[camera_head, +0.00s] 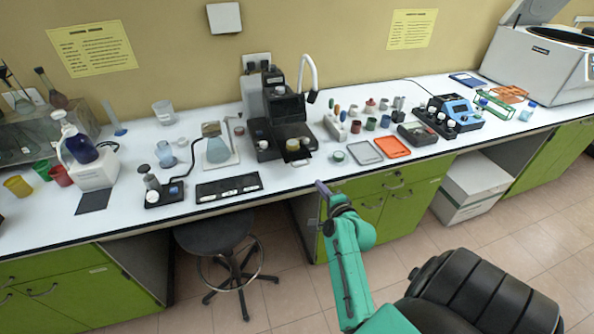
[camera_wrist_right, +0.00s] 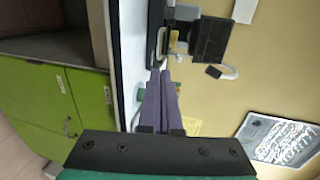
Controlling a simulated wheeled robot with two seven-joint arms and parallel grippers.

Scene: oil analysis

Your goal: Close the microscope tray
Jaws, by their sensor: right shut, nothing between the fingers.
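The black microscope (camera_head: 275,105) stands on the white bench against the wall. Its dark tray (camera_head: 301,155) sticks out at the front towards the bench edge, with a small round yellowish item on it and a handle at its front. How far it is out is hard to tell. My right gripper (camera_head: 320,188) is shut and empty, in front of the bench edge, a little below and right of the tray, apart from it. In the right wrist view, the shut fingers (camera_wrist_right: 160,72) point towards the microscope (camera_wrist_right: 190,32), which appears turned sideways. My left gripper is out of view.
A black strip with white pieces (camera_head: 228,187) and a flask (camera_head: 216,143) lie left of the microscope. Small bottles, a grey tray (camera_head: 364,153) and an orange tray (camera_head: 392,147) lie to its right. A stool (camera_head: 215,232) stands below the bench.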

